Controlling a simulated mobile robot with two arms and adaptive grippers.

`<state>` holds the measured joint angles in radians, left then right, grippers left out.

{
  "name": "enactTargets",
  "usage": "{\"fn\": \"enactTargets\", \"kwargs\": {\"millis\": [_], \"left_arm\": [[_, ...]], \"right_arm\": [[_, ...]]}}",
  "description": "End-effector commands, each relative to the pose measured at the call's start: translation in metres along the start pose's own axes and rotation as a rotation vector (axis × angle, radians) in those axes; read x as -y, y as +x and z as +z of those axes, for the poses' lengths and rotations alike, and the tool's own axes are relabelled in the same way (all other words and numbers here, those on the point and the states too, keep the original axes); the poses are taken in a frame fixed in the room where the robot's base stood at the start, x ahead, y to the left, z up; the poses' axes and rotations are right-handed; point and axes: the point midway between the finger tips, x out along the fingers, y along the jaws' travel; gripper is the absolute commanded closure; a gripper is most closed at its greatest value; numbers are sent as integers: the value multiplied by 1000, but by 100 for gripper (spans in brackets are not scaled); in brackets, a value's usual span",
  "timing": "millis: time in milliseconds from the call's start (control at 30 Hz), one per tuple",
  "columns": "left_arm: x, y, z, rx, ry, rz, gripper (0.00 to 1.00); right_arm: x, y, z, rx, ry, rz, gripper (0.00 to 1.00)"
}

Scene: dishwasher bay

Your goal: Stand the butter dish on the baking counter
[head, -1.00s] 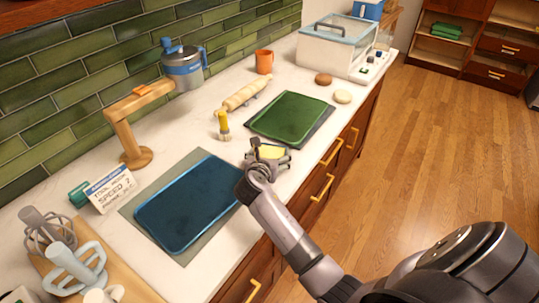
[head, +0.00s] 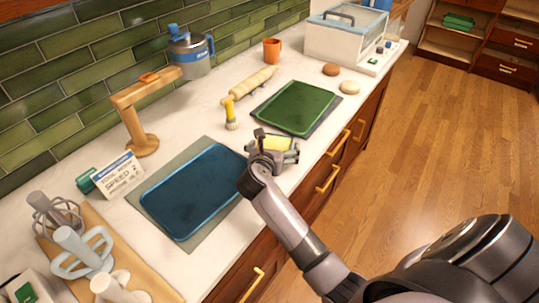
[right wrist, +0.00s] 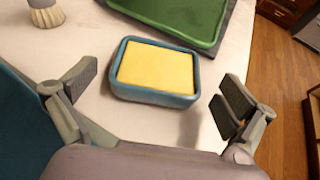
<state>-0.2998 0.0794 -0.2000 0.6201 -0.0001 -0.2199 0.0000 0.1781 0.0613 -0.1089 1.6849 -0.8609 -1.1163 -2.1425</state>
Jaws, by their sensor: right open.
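The butter dish is a blue rounded dish with a yellow block inside. In the right wrist view the butter dish (right wrist: 155,72) sits on the white counter, just ahead of my open right gripper (right wrist: 160,92), between the lines of its two fingers. No finger visibly touches it. In the head view my right gripper (head: 276,151) is over the counter near the front edge and partly hides the butter dish (head: 279,142); mostly its yellow top shows. The baking counter (head: 222,152) is the white marble-like top. My left gripper is out of view.
A blue tray (head: 195,190) on a mat lies left of the dish, and a green tray (head: 297,107) beyond it. A yellow-handled brush (head: 231,115) stands near. A wooden stand (head: 138,118), sign (head: 120,175) and whisk tools are at left. Drawer handles (head: 327,178) project below the counter edge.

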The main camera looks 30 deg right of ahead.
Motion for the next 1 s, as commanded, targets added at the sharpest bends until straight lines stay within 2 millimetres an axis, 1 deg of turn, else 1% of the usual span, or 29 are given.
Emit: {"fn": "enactTargets", "kwargs": {"millis": [33,200,300,433,600,1000], "left_arm": [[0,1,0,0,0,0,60],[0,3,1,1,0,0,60],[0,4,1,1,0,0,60],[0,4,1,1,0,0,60],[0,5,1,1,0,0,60],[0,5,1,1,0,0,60]], "right_arm": [[-1,-12,-1,-1,1,4,0],[-1,-50,-2,-1,1,4,0],[0,-69,-1,-1,3,3,0],[0,-86,0,1,1,1,0],[0,-95,0,0,0,1,0],[0,-96,0,0,0,1,0]]}}
